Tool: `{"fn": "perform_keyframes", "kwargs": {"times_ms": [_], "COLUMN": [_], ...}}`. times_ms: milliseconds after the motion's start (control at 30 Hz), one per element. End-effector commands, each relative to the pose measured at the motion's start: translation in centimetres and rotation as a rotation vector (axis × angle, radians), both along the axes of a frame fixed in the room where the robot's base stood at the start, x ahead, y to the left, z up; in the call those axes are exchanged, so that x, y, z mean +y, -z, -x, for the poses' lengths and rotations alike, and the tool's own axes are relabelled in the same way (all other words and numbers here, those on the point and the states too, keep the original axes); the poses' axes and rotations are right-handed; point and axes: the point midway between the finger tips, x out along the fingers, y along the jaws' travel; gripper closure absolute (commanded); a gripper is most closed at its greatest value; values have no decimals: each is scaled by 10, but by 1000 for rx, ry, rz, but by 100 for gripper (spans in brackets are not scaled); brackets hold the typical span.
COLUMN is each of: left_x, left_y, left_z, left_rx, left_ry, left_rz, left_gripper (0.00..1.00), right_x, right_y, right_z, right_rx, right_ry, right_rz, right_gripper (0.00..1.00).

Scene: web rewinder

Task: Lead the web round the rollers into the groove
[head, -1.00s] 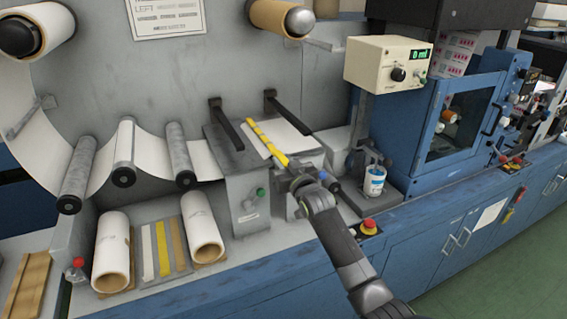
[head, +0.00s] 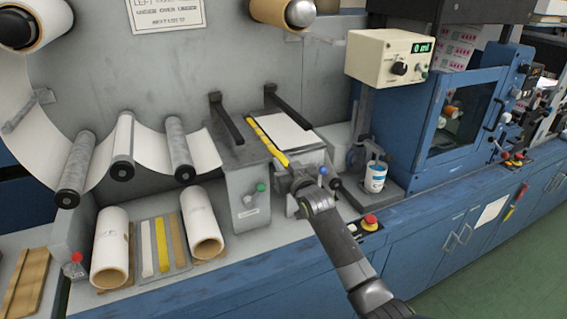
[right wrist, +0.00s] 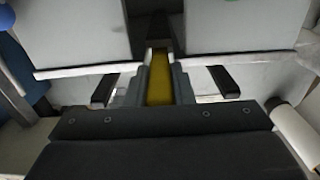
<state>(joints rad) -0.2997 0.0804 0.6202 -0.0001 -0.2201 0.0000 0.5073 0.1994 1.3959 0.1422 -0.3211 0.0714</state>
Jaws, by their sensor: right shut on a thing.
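The white web (head: 150,142) hangs from the upper left and winds round the left roller (head: 75,170), middle roller (head: 123,150) and right roller (head: 179,152), then reaches toward the grey table block (head: 232,150). A white sheet (head: 284,134) lies on top of the block, with a yellow strip (head: 264,136) along its left side. My right gripper (head: 293,171) is at the strip's near end. In the right wrist view the fingers are shut on a yellow piece (right wrist: 160,88), apparently this strip. My left gripper is out of view.
Two black arms (head: 226,122) (head: 288,106) reach out over the block. White rolls (head: 113,245) and a tray of strips (head: 163,248) lie at the front left. A red stop button (head: 370,221) and a can (head: 375,178) stand to the right.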

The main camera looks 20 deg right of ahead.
Motion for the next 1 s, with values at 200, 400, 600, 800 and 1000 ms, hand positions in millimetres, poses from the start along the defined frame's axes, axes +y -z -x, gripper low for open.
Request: {"fn": "perform_keyframes", "kwargs": {"times_ms": [200,400,600,800,1000], "left_x": [0,0,0,0,0], "left_y": [1,1,1,2,6], "left_z": [0,0,0,0,0], "left_rx": [0,0,0,1,1], "left_ry": [0,0,0,0,0], "left_rz": [0,0,0,0,0], "left_gripper": [64,64,64,64,64], "right_x": [0,0,0,0,-2], "right_y": [1,1,1,2,4], "right_z": [0,0,0,2,20], "right_rx": [-2,-2,-1,0,-1], "right_ry": [0,0,0,0,0], "right_rz": [0,0,0,0,1], "right_gripper": [100,60,53,53,53]}}
